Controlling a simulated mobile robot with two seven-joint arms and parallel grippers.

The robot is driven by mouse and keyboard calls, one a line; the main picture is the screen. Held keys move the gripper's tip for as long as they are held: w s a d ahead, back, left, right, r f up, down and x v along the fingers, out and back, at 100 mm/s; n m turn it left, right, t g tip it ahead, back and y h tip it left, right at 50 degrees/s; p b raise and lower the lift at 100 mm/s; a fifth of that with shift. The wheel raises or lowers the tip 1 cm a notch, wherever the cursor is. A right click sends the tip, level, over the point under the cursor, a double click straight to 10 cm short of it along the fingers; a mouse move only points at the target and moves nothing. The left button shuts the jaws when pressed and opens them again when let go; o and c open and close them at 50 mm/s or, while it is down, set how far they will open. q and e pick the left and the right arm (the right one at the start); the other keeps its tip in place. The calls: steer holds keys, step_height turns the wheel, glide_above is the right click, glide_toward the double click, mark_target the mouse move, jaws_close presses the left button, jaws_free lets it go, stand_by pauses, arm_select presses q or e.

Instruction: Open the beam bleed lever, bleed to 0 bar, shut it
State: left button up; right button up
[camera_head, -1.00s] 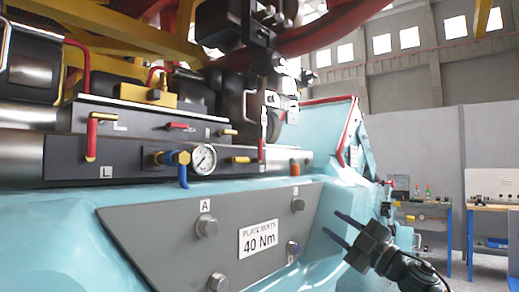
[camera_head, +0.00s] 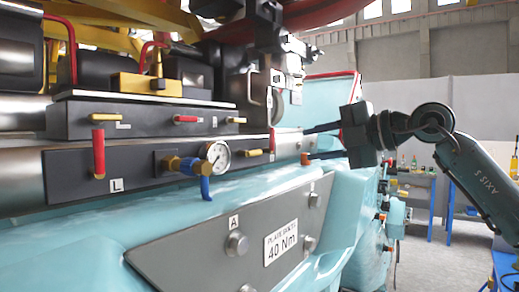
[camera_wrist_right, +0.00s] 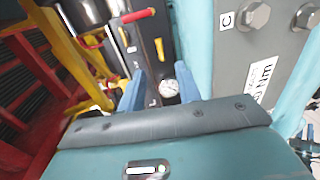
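A round white gauge (camera_head: 217,154) sits on the dark lower beam (camera_head: 75,165). Next to it is a brass valve with a blue lever (camera_head: 205,187) hanging down; its label is not visible. The gauge needle is too small to read. My right gripper (camera_head: 308,142) is open and empty at the right end of the beam, its two fingers pointing left, apart from the lever. My left gripper is not in view.
A red lever (camera_head: 98,152) marked L is at the beam's left, and a smaller red one (camera_head: 272,143) near its right end. An orange cap (camera_head: 305,159) lies near my right fingers. Below is a grey bolted plate (camera_head: 185,258) marked 40 Nm. Air before the beam is clear.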

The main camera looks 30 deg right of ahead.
mark_target(259, 152)
steer(key=p+x, duration=0.2)
steer(key=x, duration=0.3)
steer(key=p+x, duration=0.2)
steer(key=x, duration=0.4)
steer(key=shift+a+r, duration=0.2)
steer(key=shift+a, duration=0.05)
steer(key=shift+w+a+f, duration=0.25)
steer(key=shift+w+f, duration=0.05)
steer(key=shift+w, duration=0.3)
steer(key=shift+c, duration=0.2)
jaws_close()
